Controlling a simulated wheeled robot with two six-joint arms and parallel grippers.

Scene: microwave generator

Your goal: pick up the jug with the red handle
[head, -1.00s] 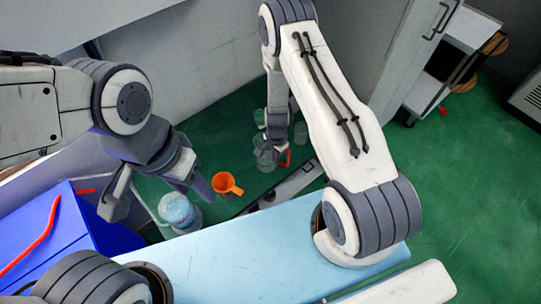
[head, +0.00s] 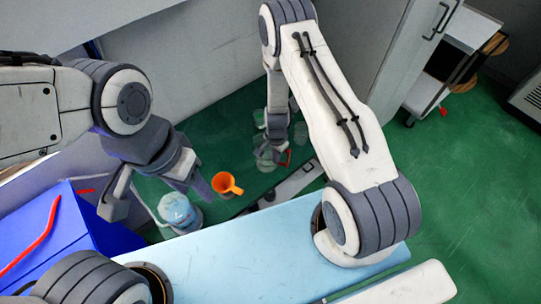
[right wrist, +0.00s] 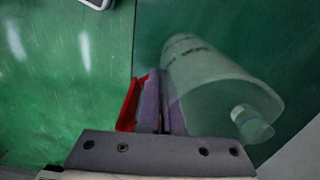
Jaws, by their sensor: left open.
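The clear jug with the red handle (head: 265,160) stands on the dark green surface in the head view, partly hidden by my right gripper (head: 278,146). In the right wrist view the clear jug (right wrist: 205,75) lies right of the fingers, with faint printing on it. The red handle (right wrist: 129,108) shows just left of the left finger. My right gripper (right wrist: 161,102) has its two purple fingers close together, between the red part and the jug body. What lies between them is hidden. My left gripper (head: 158,203) is open and empty, well left of the jug.
An orange jug (head: 226,184) stands left of the red-handled jug. A blue-and-clear container (head: 179,213) stands further left, near my left gripper. Another clear vessel (head: 260,118) stands behind. A blue box (head: 50,235) is at lower left, and a grey wall rises behind.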

